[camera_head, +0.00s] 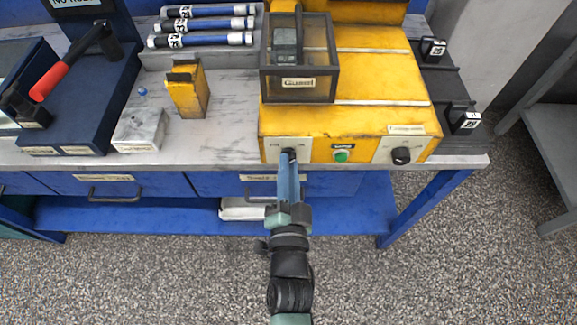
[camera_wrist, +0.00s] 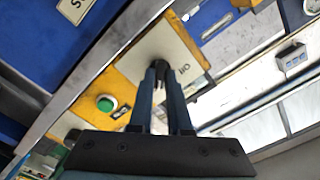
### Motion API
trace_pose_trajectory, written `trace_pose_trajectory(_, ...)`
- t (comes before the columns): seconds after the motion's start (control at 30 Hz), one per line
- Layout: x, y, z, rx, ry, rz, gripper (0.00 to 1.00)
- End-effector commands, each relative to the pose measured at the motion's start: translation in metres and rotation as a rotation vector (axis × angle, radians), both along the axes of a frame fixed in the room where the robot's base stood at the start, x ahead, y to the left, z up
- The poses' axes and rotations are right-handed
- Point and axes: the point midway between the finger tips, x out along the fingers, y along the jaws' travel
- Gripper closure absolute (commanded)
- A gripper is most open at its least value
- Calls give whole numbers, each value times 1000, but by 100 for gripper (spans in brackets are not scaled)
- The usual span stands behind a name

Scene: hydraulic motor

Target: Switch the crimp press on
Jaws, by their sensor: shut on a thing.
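The yellow crimp press (camera_head: 370,75) stands on the bench at the right. Its front panel has a light plate (camera_wrist: 160,45) with a dark switch (camera_head: 289,152) at the left. A green button (camera_head: 341,156) is in the middle and a black knob (camera_head: 401,156) at the right. My gripper (camera_head: 288,163) reaches up to the left plate from the front, and its fingers are shut on the switch. In the wrist view my gripper (camera_wrist: 161,72) hides most of the switch, so its position cannot be told. The green button (camera_wrist: 106,103) also shows there.
A clear guard box (camera_head: 299,85) stands on the press. A yellow block (camera_head: 187,90), a small grey block (camera_head: 140,130) and a blue fixture with a red-handled lever (camera_head: 50,80) are to the left. Hoses (camera_head: 203,25) lie behind. Blue drawers (camera_head: 110,187) are under the bench edge.

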Motion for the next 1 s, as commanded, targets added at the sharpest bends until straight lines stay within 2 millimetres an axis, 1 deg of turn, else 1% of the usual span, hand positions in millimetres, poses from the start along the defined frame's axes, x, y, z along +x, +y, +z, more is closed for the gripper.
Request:
trace_pose_trajectory(0.17, 0, 0, -1, 4, 2, 1, 100)
trace_pose_trajectory(0.2, 0, 0, -1, 4, 2, 1, 80)
trace_pose_trajectory(0.33, 0, 0, -1, 3, 2, 1, 57)
trace_pose_trajectory(0.37, 0, 0, -1, 3, 2, 1, 54)
trace_pose_trajectory(0.63, 0, 0, 0, 1, 1, 1, 54)
trace_pose_trajectory(0.77, -7, 0, -1, 1, 1, 0, 54)
trace_pose_trajectory(0.87, -19, 0, -1, 1, 4, 1, 54)
trace_pose_trajectory(1.0, -45, 0, -3, 1, 6, 1, 54)
